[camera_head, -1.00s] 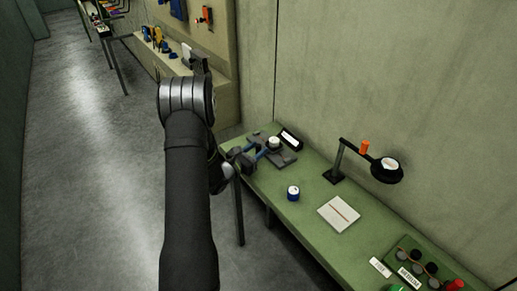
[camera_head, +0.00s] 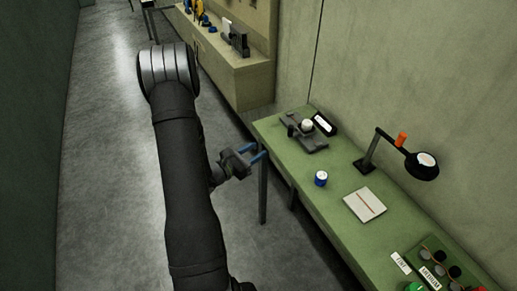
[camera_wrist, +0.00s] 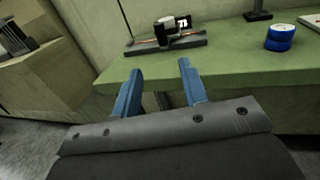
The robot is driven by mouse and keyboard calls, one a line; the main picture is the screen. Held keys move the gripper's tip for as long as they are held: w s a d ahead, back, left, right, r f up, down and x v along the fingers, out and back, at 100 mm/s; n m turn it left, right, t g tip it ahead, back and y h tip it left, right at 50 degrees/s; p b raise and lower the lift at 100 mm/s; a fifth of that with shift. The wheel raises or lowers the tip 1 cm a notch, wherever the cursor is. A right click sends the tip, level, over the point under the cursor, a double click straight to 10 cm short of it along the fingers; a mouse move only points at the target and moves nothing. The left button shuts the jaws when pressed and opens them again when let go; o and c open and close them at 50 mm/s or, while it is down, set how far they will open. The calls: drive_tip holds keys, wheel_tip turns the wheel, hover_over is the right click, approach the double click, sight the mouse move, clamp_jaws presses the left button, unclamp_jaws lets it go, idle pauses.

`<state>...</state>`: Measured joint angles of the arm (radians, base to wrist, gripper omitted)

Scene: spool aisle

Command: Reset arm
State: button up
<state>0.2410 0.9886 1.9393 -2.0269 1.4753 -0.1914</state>
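A blue spool (camera_head: 321,178), a notebook (camera_head: 365,204), a lamp (camera_head: 421,166) and a rack with dark knobs (camera_head: 434,267) stand along the bench. A beige cabinet (camera_head: 236,75) stands farther back. The floor at left (camera_head: 105,160) is clear.

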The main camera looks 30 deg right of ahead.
sight(290, 128)
drive_tip(key=x, duration=1.7)
drive_tip(key=shift+w+d, duration=0.1)
drive_tip(key=shift+d, duration=0.2)
drive_tip(key=shift+w+f, duration=0.1)
drive_tip(key=shift+w, duration=0.15)
drive_tip(key=shift+a, duration=0.1)
